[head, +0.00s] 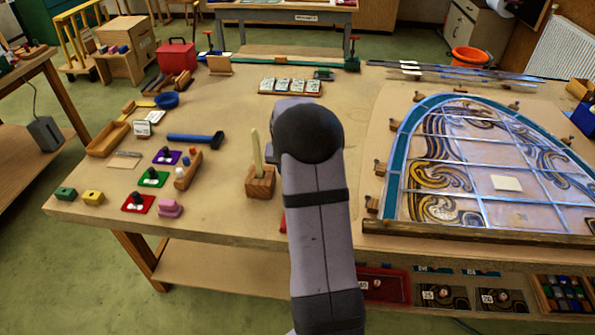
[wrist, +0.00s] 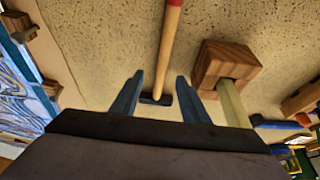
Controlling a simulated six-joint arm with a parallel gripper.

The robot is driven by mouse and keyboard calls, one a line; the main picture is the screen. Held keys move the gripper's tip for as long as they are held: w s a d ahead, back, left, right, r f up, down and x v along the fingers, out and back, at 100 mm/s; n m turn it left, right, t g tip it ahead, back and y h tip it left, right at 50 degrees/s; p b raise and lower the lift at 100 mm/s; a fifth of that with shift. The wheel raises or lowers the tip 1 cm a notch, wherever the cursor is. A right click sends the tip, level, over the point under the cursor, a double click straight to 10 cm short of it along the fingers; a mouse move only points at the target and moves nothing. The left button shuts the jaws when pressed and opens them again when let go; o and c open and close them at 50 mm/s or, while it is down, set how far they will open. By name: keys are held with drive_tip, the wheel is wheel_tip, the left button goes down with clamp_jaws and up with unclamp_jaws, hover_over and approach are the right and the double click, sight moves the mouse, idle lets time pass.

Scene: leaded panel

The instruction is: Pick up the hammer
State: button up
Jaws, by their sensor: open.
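The hammer (wrist: 168,50) lies on the bench in the wrist view, with a wooden handle, a red grip at the top edge and a small dark head. My gripper (wrist: 160,76) is open and empty. Its two blue fingers stand on either side of the hammer, near the head, with visible gaps. I cannot tell how high the fingertips are above the bench. In the head view my arm hides the gripper and most of the hammer; a small red piece (head: 283,222) beside the arm appears to be its grip.
A wooden block (head: 261,182) holding a pale upright stick stands close left of my arm; the wrist view shows it beside the right finger. A blue-handled tool (head: 195,138) lies farther left. The leaded panel (head: 470,165) with wooden blocks around it fills the right.

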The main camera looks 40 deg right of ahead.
drive_tip(key=shift+p+x, duration=1.2)
drive_tip(key=shift+x, duration=1.25)
drive_tip(key=shift+w+a, duration=0.1)
clamp_jaws()
